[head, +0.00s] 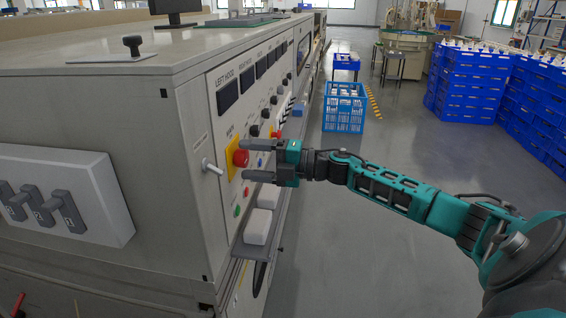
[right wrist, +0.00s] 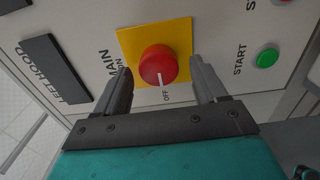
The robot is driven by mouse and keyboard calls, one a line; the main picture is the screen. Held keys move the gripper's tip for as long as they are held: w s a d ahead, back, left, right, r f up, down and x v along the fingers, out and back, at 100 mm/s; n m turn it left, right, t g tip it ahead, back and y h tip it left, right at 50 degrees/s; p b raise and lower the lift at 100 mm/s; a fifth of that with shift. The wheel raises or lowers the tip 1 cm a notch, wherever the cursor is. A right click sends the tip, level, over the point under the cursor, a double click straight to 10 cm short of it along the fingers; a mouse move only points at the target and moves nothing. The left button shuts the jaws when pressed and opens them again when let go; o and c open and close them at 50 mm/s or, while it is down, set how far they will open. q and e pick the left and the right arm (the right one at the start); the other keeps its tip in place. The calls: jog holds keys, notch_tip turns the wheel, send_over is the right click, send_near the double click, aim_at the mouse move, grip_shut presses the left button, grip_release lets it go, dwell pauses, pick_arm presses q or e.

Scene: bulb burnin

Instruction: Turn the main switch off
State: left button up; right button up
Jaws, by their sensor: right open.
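The main switch is a round red knob (head: 240,158) on a yellow plate (head: 232,150), low on the side panel of the grey machine. In the right wrist view the knob (right wrist: 158,66) sits beside the words MAIN and ON, and its white line points toward the word OFF. My right gripper (head: 243,160) is open at the panel. In the right wrist view its two fingers (right wrist: 163,85) stand on either side of the knob, with a gap showing on each side. My left gripper is not in view.
A metal toggle (head: 211,166) sticks out left of the plate. Green (right wrist: 267,58) and red buttons and black knobs are close by. White blocks (head: 257,226) sit on a ledge below. A blue crate (head: 344,107) stands on the floor behind; the floor right of the machine is mostly clear.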

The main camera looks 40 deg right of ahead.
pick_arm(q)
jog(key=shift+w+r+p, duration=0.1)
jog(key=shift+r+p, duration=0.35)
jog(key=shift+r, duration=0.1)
pick_arm(e)
jog(key=v, duration=1.1)
jog(key=shift+s, duration=0.3)
jog(key=s+a+f+m+t+h+p, duration=0.1)
jog(key=s+a+f+m+h+p, duration=0.3)
jog(key=a+f+m, duration=0.45)
jog(key=s+a+f+m+h+p, duration=0.3)
jog(key=s+a+f+m+h, duration=0.3)
jog(key=m, duration=0.4)
pick_arm(q)
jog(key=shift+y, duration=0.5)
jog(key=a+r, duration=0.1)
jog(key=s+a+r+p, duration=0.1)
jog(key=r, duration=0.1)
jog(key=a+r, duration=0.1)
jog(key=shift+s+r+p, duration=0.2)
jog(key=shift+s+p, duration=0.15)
jog(key=shift+p, duration=0.05)
pick_arm(e)
jog(key=s+a+f+m+g, duration=0.3)
jog(key=s+a+f+m, duration=0.1)
jog(key=a, duration=0.6)
jog(key=shift+s+a+m+g, duration=0.2)
jog(key=shift+s+m+g, duration=0.3)
jog(key=shift+s, duration=0.35)
